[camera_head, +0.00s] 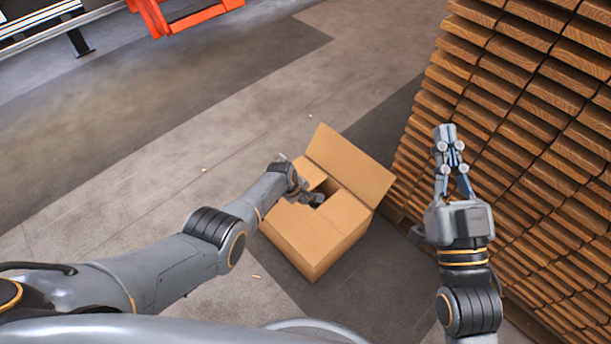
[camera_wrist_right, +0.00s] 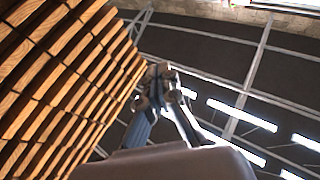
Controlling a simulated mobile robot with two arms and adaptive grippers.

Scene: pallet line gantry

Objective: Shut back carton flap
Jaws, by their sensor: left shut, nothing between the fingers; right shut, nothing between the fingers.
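The brown carton (camera_head: 313,240) stands on the floor in the middle of the head view. Its back flap (camera_head: 348,166) stands up and leans outward toward the upper right. Other flaps lie folded in over the top, with a dark gap between them. My left gripper (camera_head: 316,199) is shut and empty, low over the carton's top by the gap; my arm hides the carton's left part. Whether it touches the cardboard I cannot tell. My right gripper (camera_head: 445,132) is shut and empty, raised to the right of the carton; it also shows in the right wrist view (camera_wrist_right: 160,70).
A tall stack of wooden pallets (camera_head: 540,110) fills the right side, close to my right gripper. An orange metal frame (camera_head: 185,15) stands at the top left, near a rail (camera_head: 45,25). The floor left of the carton is mostly clear.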

